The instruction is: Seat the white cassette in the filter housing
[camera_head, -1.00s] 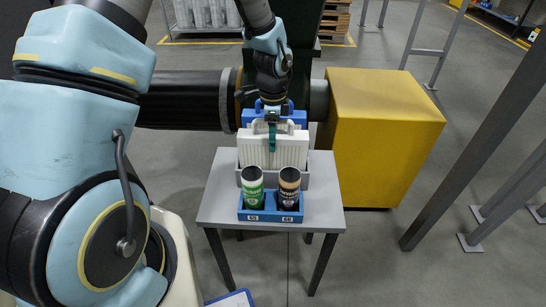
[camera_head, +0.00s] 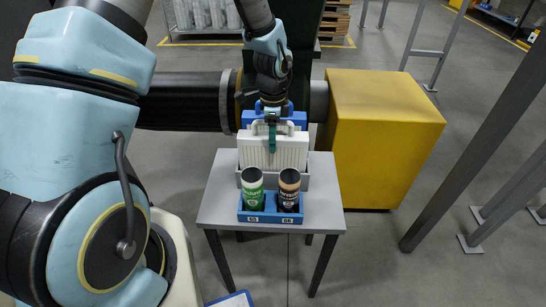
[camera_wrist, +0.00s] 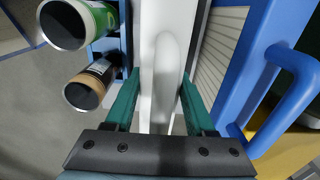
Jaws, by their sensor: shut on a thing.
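The white cassette (camera_head: 287,152), a pleated panel with a white top handle, stands upright in a grey holder (camera_head: 303,180) on the small grey table. My gripper (camera_head: 272,135) is above it, its green fingers on either side of the handle. In the wrist view, my gripper (camera_wrist: 160,95) is shut on the white cassette's handle (camera_wrist: 165,75). A blue-framed slatted unit (camera_head: 301,118) stands just behind the cassette; its blue handle (camera_wrist: 298,95) shows at the right of the wrist view. I cannot tell which part is the filter housing.
A blue rack (camera_head: 270,215) with a green can (camera_head: 252,190) and a dark, brown-topped can (camera_head: 289,190) stands at the table's front. A yellow box (camera_head: 385,130) is at the right. The grey table (camera_head: 325,195) has bare room right of the rack.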

